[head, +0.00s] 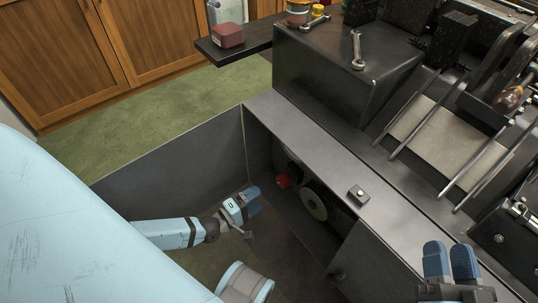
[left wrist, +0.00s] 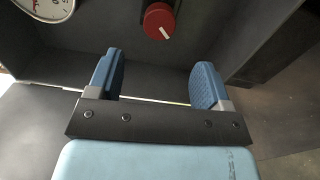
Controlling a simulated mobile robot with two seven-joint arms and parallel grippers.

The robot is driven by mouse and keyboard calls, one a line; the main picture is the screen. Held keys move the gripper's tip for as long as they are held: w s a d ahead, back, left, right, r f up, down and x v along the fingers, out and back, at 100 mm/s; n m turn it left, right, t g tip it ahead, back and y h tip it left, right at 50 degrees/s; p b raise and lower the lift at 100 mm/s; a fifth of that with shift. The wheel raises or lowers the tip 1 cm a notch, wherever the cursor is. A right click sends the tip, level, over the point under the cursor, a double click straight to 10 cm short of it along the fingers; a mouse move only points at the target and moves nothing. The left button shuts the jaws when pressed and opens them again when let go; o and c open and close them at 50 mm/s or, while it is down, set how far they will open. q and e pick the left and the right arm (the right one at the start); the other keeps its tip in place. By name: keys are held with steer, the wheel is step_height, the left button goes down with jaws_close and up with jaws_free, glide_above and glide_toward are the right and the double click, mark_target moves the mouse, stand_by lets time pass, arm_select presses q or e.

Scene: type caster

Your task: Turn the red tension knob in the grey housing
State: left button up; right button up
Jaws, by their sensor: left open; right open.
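The red tension knob (head: 283,181) sits low inside the open grey housing (head: 310,150), left of a round disc. In the left wrist view the knob (left wrist: 159,20) is round with a white pointer mark slanting down to the right.
A white dial gauge (left wrist: 46,8) is left of the knob. A grey disc (head: 313,203) is to its right. The open door panel (head: 180,160) stands on the left. Green floor is clear at upper left.

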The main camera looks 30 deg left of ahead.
arm_select(q)
steer(key=shift+v, duration=1.3)
stand_by(0.4)
